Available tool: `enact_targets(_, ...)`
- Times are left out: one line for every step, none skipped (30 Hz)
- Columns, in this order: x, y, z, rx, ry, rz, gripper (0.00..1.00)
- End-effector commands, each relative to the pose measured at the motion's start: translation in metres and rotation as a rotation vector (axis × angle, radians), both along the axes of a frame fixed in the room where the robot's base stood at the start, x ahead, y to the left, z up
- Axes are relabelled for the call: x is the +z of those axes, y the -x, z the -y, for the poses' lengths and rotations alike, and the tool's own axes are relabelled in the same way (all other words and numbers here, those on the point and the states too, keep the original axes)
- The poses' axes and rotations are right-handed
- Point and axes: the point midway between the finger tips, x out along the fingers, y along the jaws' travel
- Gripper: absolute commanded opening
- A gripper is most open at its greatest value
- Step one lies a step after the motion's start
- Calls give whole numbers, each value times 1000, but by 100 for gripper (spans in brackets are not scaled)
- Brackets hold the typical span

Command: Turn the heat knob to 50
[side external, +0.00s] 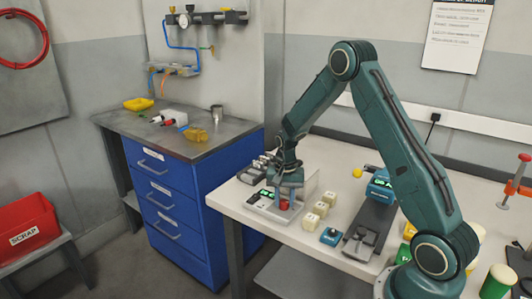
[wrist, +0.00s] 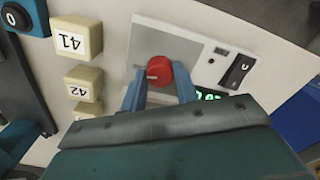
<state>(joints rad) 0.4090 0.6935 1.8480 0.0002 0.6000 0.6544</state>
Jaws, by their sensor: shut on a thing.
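The red heat knob (wrist: 158,71) sits on a pale control panel (wrist: 150,32) and shows a short white mark on its left side in the wrist view. My gripper (wrist: 160,82) is shut on the knob, with one blue-grey finger on each side. In the side view my gripper (side external: 287,190) points down over the panel (side external: 262,209), and the red knob (side external: 284,205) shows just under it. A green lit display (wrist: 208,94) is partly hidden by my gripper in the wrist view; I cannot read its number.
A black rocker switch (wrist: 237,72) is on the same panel. Cream blocks marked 41 (wrist: 77,39) and 42 (wrist: 83,84) stand beside it. A blue box with a round dial (wrist: 22,17) lies beyond them. A blue drawer cabinet (side external: 180,200) stands left of the bench.

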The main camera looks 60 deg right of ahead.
Motion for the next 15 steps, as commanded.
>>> enact_targets(0, 1, 0, 0, -1, -2, 32)
enact_targets(0, 1, 0, 0, -1, -2, 38)
enact_targets(0, 1, 0, 0, -1, -2, 45)
enact_targets(0, 0, 0, 0, 0, -1, 51)
enact_targets(0, 0, 0, 1, 0, -1, 52)
enact_targets(0, 0, 0, 1, 0, -1, 52)
enact_targets(0, 0, 0, 1, 0, -1, 52)
enact_targets(0, 0, 0, 1, -1, 0, 52)
enact_targets(0, 0, 0, 1, -1, 0, 52)
enact_targets(0, 0, 0, 1, -1, 0, 52)
enact_targets(0, 0, 0, 1, -1, 0, 52)
enact_targets(0, 0, 0, 1, 0, 0, 52)
enact_targets(0, 0, 0, 1, 0, 0, 52)
enact_targets(1, 0, 0, 1, 0, 0, 52)
enact_targets(1, 0, 0, 1, 0, 0, 52)
